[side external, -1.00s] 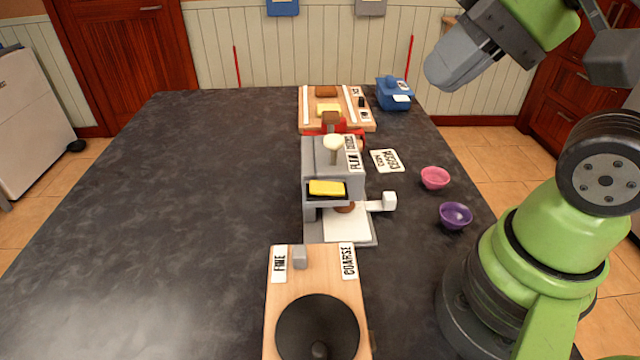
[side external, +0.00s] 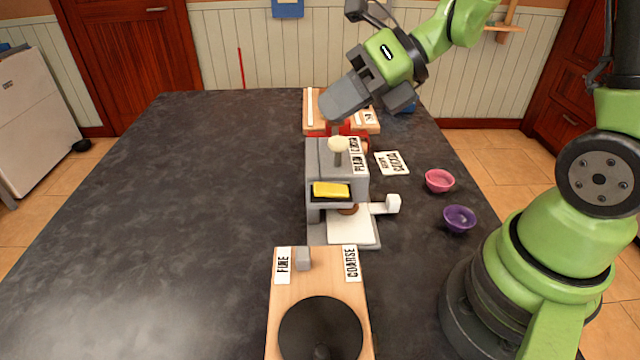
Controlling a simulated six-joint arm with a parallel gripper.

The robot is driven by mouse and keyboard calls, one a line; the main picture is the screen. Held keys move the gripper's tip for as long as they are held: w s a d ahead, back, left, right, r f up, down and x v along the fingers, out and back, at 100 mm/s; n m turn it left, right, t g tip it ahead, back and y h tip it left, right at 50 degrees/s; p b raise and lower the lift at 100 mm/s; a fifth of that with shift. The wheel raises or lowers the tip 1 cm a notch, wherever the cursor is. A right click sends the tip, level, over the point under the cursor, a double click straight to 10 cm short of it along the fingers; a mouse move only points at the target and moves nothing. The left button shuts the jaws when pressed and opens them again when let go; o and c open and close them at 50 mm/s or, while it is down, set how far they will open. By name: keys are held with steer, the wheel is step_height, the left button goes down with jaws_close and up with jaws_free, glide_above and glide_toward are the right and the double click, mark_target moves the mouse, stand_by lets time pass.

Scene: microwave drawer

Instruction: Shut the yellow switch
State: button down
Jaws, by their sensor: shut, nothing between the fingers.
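The yellow switch (side external: 331,190) is a small yellow rocker in a dark slot on the front of the grey machine (side external: 322,158). Whether it is set on or off I cannot tell. My gripper (side external: 338,108) is shut and empty. In the picture it lies above and behind the machine, over the far wooden board, apart from the switch. It hides much of that board and what lies on it.
A cream-knobbed lever (side external: 338,146) stands on top of the machine. A white-ended handle (side external: 392,204) sticks out right. A card (side external: 391,163), pink bowl (side external: 439,180) and purple bowl (side external: 459,218) lie right. A wooden board (side external: 350,258) with a black disc is in front. The left countertop is clear.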

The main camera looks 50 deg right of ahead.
mark_target(324, 184)
steer(key=shift+w+a+f, duration=0.15)
steer(key=shift+f, duration=1.3)
steer(key=shift+w+a+f, duration=0.15)
steer(key=shift+a+f, duration=0.05)
steer(key=shift+f, duration=1.25)
steer(key=shift+w+a+f, duration=0.15)
steer(key=shift+f, duration=1.3)
steer(key=shift+f, duration=0.15)
steer(key=shift+f, duration=0.25)
steer(key=shift+w+a+f, duration=0.1)
steer(key=shift+f, duration=0.3)
steer(key=shift+r, duration=0.85)
